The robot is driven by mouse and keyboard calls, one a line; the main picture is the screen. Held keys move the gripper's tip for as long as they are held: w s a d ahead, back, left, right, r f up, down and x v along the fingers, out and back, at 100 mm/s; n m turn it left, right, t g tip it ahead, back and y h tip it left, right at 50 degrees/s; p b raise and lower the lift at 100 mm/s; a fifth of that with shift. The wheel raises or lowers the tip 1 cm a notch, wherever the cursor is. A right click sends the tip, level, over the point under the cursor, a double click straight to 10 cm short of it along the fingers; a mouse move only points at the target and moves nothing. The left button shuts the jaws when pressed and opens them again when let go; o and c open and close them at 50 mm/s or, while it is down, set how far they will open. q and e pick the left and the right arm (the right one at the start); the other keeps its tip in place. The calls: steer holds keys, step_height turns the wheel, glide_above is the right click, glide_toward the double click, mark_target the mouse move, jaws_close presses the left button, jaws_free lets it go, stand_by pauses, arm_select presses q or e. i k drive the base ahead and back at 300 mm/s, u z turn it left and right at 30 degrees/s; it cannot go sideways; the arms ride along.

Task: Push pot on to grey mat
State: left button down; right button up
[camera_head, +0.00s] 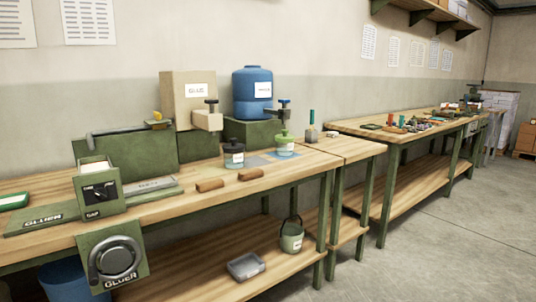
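A dark pot with a black lid and a pale label (234,159) stands upright on the wooden workbench. A flat grey mat (257,161) lies just right of it; I cannot tell whether the pot's base touches it. A second pot, clear with a green lid and bluish contents (285,148), stands upright farther right, below the blue tank's tap, on or beside a bluish mat (304,151). The task does not say which pot is meant. Neither of my grippers is in view.
Two brown wooden handles (210,185) lie in front of the dark pot. A green gluer machine (100,188) stands left. A beige glue box (188,98) and a blue tank (252,92) stand behind. A brush (312,133) stands right.

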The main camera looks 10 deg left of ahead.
mark_target(233, 160)
steer(key=z, duration=0.7)
steer(key=i, duration=1.6)
steer(key=u, duration=0.6)
steer(key=i, duration=1.1)
steer(key=u, duration=1.05)
